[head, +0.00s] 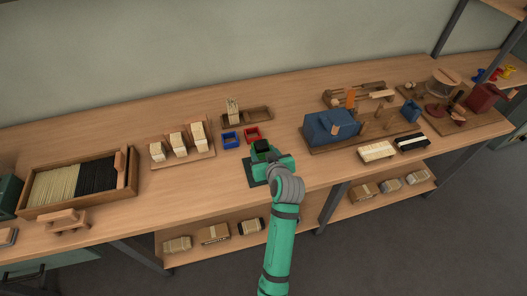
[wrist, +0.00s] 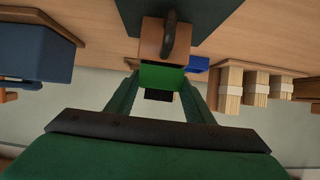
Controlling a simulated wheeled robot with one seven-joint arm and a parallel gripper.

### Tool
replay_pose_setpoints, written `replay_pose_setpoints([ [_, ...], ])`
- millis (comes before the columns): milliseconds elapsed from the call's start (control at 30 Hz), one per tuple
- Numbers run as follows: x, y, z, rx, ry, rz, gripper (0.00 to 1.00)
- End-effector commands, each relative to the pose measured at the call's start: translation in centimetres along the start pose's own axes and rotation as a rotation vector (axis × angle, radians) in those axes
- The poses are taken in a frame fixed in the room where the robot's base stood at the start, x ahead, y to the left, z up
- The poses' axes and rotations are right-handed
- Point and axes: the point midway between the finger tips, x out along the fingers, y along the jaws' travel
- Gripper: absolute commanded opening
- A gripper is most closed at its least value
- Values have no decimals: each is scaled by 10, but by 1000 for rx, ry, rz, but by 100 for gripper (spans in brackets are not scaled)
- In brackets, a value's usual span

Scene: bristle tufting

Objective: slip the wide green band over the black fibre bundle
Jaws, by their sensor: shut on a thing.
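My gripper (head: 265,158) is over a dark mat (head: 252,172) near the front of the bench. In the wrist view its two fingers are shut on the wide green band (wrist: 162,76). The black fibre bundle (wrist: 158,95) shows as a dark end sticking out past the band; in the head view its black top (head: 261,145) is above the green. A wooden block with a dark curved handle (wrist: 153,38) stands on the mat, right beside the band. I cannot tell for sure whether the band is around the bundle or in front of it; the fingers hide its sides.
A blue band (head: 231,139) and a red band (head: 252,134) lie behind my gripper. Tied pale bundles stand on a board (head: 185,159) to the left, beyond it a fibre tray (head: 85,205). A blue machine (head: 330,126) stands to the right. Some bench around the mat is bare.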

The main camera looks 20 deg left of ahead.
Motion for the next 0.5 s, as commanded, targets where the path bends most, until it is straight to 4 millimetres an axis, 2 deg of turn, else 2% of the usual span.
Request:
replay_pose_setpoints([
  [300,0,0,1,0,0,0,27],
  [333,0,0,1,0,0,0,50],
  [400,0,0,1,0,0,0,67],
  [500,0,0,1,0,0,0,70],
])
